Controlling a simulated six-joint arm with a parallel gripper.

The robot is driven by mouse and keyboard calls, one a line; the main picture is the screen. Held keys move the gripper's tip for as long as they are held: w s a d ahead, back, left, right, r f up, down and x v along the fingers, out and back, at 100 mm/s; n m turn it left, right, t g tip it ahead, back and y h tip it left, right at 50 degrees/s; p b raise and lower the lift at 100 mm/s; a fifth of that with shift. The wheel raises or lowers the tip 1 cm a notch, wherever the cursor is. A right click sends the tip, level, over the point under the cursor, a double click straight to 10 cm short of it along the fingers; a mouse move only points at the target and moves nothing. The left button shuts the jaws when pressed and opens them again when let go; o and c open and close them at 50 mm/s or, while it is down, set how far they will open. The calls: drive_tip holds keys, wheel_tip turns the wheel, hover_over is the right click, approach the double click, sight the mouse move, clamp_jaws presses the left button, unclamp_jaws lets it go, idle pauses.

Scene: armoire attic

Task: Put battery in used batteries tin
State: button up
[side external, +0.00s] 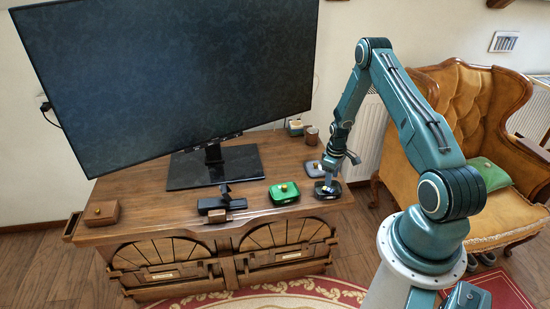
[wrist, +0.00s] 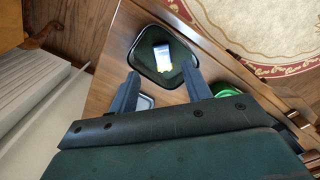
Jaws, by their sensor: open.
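My gripper (side external: 329,185) points down over an open black tin (side external: 336,192) near the right front of the cabinet top. In the wrist view, the fingers of my gripper (wrist: 162,78) are apart, with nothing held between them. Beyond the fingertips, the black tin (wrist: 138,57) contains a small pale object with a yellowish part, which looks like the battery (wrist: 161,54). A green tin (side external: 284,192) with a knob on top sits left of the black tin. A grey tin (side external: 313,168) sits behind. I cannot read which tin is for used batteries.
A large monitor (side external: 170,70) stands on the cabinet top (side external: 140,215), its black base (side external: 214,167) left of the tins. A black device (side external: 222,205) lies left of the green tin. A small wooden box (side external: 101,213) is at far left. An armchair (side external: 470,120) stands at right.

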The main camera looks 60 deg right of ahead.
drive_tip(key=shift+r, duration=1.35)
drive_tip(key=shift+r, duration=0.1)
drive_tip(key=w+a+r+t, duration=0.15)
drive_tip(key=a+r, duration=0.35)
drive_tip(key=r, duration=0.5)
drive_tip(key=w+a+r+h, duration=0.1)
drive_tip(key=w+a+r, duration=0.1)
drive_tip(key=a+r, duration=0.6)
drive_tip(key=w+a+r+t, duration=0.1)
drive_tip(key=w+a+r, duration=0.15)
drive_tip(key=r, duration=0.95)
drive_tip(key=s+a+r+t, duration=0.1)
drive_tip(key=s+a+r, duration=0.75)
drive_tip(key=a, duration=0.25)
drive_tip(key=s+a+r+t, duration=0.1)
drive_tip(key=s+a+r, duration=0.1)
drive_tip(key=s+a, duration=0.2)
drive_tip(key=s+a+r+t+y, duration=0.1)
drive_tip(key=s+a, duration=0.2)
drive_tip(key=s, duration=0.5)
drive_tip(key=shift+s+a+r, duration=0.15)
drive_tip(key=shift+a+r, duration=0.2)
drive_tip(key=shift+r, duration=0.05)
